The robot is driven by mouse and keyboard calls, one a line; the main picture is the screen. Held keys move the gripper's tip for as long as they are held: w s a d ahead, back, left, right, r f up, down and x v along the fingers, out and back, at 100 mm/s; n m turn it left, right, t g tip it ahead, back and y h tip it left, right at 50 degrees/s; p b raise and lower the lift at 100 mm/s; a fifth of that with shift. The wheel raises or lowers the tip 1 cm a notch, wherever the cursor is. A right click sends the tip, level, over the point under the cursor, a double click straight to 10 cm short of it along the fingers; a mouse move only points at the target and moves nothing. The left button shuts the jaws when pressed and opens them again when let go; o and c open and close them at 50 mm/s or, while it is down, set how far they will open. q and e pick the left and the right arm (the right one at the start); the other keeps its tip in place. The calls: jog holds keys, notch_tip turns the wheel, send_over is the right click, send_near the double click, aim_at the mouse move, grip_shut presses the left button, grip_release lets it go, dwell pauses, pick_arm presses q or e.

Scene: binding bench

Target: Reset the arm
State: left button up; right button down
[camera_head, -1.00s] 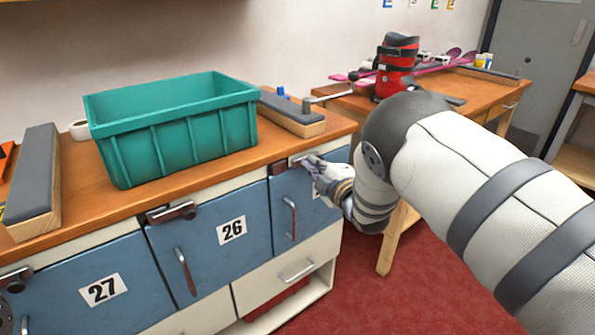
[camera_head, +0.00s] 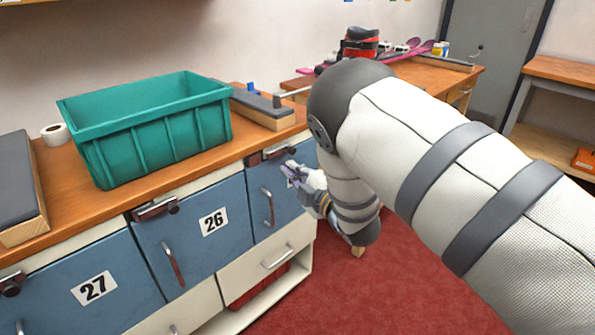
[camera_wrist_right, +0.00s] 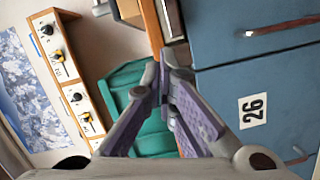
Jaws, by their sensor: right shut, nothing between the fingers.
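My right gripper (camera_head: 291,172) is in front of the blue locker doors, near the upper part of the door right of number 26. It is shut and empty, with its fingertips together in the right wrist view (camera_wrist_right: 165,70). In the head view it looks apart from the door and its latch, though the exact gap is hard to judge. My right arm comes in from the right and hides part of that door. My left gripper is not in view.
A teal bin (camera_head: 150,125) stands on the wooden bench top (camera_head: 75,200), beside a padded block (camera_head: 262,108). Below are blue doors 26 (camera_head: 205,260) and 27 (camera_head: 125,270) with protruding handles and latches. A red ski boot (camera_head: 360,42) stands on the far bench. The red floor (camera_head: 370,290) is clear.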

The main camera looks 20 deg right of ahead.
jog(key=shift+s+f, duration=0.1)
jog(key=shift+s, duration=0.6)
jog(key=s+d+f+m+g+h, duration=0.3)
jog(key=s+f+m+g, duration=0.65)
jog(key=s+f, duration=1.2)
jog(key=s+a+m+g, duration=0.2)
jog(key=s+g, duration=0.1)
jog(key=s, duration=0.7)
jog(key=s+a+f+m+g, duration=0.1)
jog(key=s+m+g, duration=0.2)
jog(key=s, duration=0.7)
jog(key=s+a+m+g+y, duration=0.1)
jog(key=s+g, duration=0.3)
jog(key=s, duration=0.6)
jog(key=shift+s+a+f+m+p, duration=0.2)
jog(key=shift+a+m+p, duration=0.15)
jog(key=shift+a+m, duration=0.45)
jog(key=shift+w, duration=0.1)
